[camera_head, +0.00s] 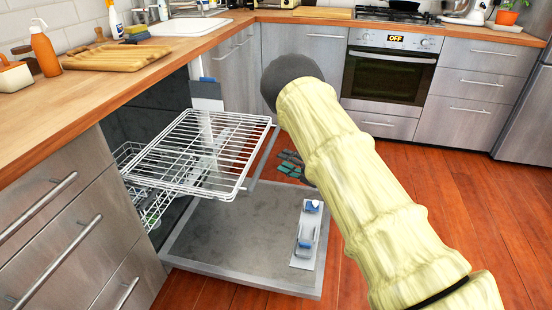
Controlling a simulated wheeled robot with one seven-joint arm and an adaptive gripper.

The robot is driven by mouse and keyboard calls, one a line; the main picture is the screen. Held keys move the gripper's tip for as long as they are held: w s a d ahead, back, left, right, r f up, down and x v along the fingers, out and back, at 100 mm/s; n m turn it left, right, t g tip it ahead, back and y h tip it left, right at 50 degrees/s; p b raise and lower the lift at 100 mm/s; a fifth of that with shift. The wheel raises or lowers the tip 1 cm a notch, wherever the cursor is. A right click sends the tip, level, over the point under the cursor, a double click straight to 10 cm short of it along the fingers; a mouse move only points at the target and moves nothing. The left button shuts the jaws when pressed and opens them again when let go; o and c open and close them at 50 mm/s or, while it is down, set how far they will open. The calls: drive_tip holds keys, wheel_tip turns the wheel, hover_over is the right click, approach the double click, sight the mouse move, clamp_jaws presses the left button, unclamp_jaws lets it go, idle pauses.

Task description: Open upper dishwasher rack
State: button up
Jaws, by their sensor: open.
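The upper dishwasher rack (243,184), a white wire rack, is slid well out of the dishwasher and sits level above the lowered door (200,262). Its front edge is to the right, over the door. Part of the lower rack (150,207) shows beneath it, inside the dark tub. My gripper (287,164), dark with teal-grey fingers, is just right of the upper rack's front edge, apart from it in the picture. It is open, with nothing seen between its fingers. My pale sleeved arm hides part of it.
Drawer fronts with bar handles (50,194) flank the dishwasher at left. A wooden counter (90,103) runs above. The oven (388,78) and drawers stand at the back. The wooden floor (480,220) at right is clear.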

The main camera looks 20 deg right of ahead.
drive_tip(key=shift+v, duration=2.4)
drive_tip(key=s+f+m+g+h, duration=0.2)
drive_tip(key=s+f+m+h, duration=0.2)
drive_tip(key=s+f+m, duration=0.5)
drive_tip(key=s+f+m+g+h, duration=0.1)
drive_tip(key=s+f+m+h, duration=0.5)
drive_tip(key=f, duration=0.5)
drive_tip(key=s+a+f+m+g, duration=0.2)
drive_tip(key=s+f+m+g, duration=0.1)
drive_tip(key=s, duration=0.6)
drive_tip(key=s+a+f+m+g+h, duration=0.1)
drive_tip(key=s+f+m+g, duration=0.15)
drive_tip(key=s, duration=0.55)
drive_tip(key=s+a+f+m+g, duration=0.2)
drive_tip(key=s+f+m+g, duration=0.1)
drive_tip(key=s, duration=0.6)
drive_tip(key=s+a+m+g, duration=0.3)
drive_tip(key=s, duration=0.8)
wheel_tip(320, 180, up, 25)
drive_tip(key=p, duration=2.4)
drive_tip(key=shift+r+p, duration=0.2)
drive_tip(key=shift+p, duration=0.15)
